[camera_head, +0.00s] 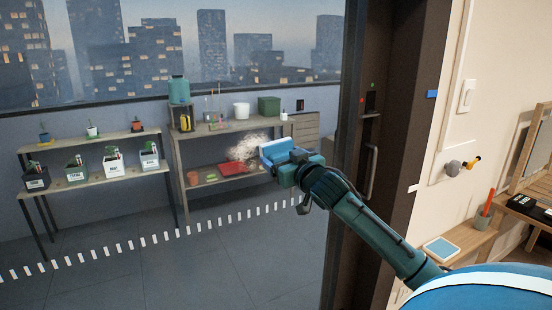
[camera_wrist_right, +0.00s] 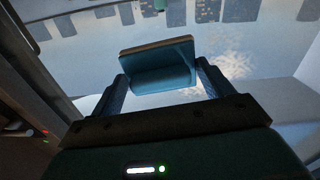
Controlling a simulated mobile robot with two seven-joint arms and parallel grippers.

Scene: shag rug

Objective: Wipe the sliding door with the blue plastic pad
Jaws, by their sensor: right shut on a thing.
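The sliding door (camera_head: 262,228) is a large glass pane with a row of white dashes across it and a dark frame at its right side. A whitish smear (camera_head: 246,148) shows on the glass, and also in the right wrist view (camera_wrist_right: 232,64). My right gripper (camera_head: 281,163) is shut on the blue pad (camera_head: 275,149), just right of the smear. In the right wrist view, the blue pad (camera_wrist_right: 160,68) sits between both fingers, facing the glass. I cannot tell whether it touches the glass. My left gripper is not in view.
Behind the glass stand shelves (camera_head: 98,141) with plants and boxes, and a bench (camera_head: 222,128). The dark door frame (camera_head: 341,200) with a handle (camera_head: 371,165) is beside my right arm. A small wall shelf (camera_head: 465,243) with a blue-and-white item is at the right.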

